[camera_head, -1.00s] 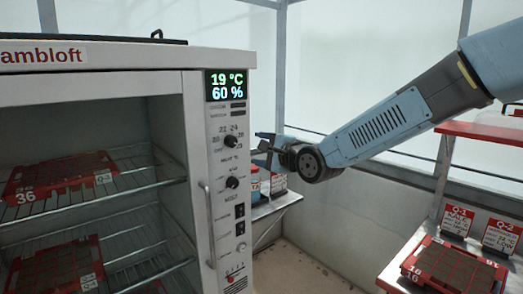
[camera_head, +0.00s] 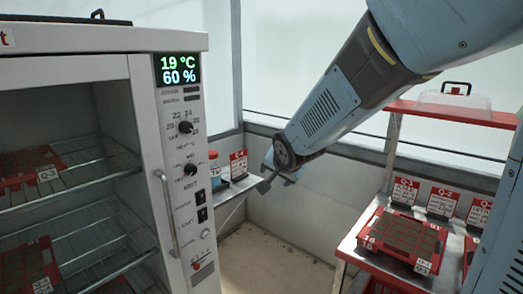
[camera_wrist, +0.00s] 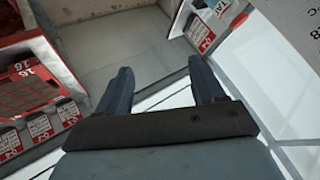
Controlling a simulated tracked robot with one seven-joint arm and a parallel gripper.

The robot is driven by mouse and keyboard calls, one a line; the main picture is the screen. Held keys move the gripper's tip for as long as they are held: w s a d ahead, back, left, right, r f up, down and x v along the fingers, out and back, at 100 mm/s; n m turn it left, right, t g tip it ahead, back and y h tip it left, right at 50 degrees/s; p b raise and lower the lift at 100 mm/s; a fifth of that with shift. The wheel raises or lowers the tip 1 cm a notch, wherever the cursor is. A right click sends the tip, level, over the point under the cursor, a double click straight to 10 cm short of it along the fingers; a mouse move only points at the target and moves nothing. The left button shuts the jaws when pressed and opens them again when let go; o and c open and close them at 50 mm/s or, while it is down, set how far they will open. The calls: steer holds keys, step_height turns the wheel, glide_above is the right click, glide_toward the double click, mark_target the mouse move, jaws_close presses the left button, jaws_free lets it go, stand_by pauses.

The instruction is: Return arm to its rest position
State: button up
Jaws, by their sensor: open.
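My blue arm reaches in from the upper right in the head view. My gripper (camera_head: 275,178) hangs at its end, tilted downward, in the gap between the white cabinet and the red-topped rack. In the wrist view my gripper (camera_wrist: 160,90) shows two blue fingers spread apart with nothing between them. Beyond the fingers are bare floor and wall.
The white cabinet (camera_head: 195,240) at left is open, with red trays on wire shelves. A small shelf (camera_head: 232,188) holds a red-capped bottle (camera_head: 214,165) and red-and-white cards. At right, the rack (camera_head: 350,245) carries a red tray (camera_head: 400,240) and label cards. The floor between is clear.

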steer(key=s+d+r+n+g+h, duration=0.1)
steer(key=s+d+r+n+g, duration=0.1)
steer(key=s+d, duration=0.7)
steer(key=s+d+r+n+g+h, duration=0.1)
steer(key=s+d+r+n, duration=0.2)
steer(key=s+d, duration=0.7)
steer(key=s, duration=0.4)
steer(key=shift+s+d+r+g, duration=0.25)
steer(key=shift+s+r+g, duration=0.05)
steer(key=shift+r+g, duration=0.1)
steer(key=shift+c, duration=0.5)
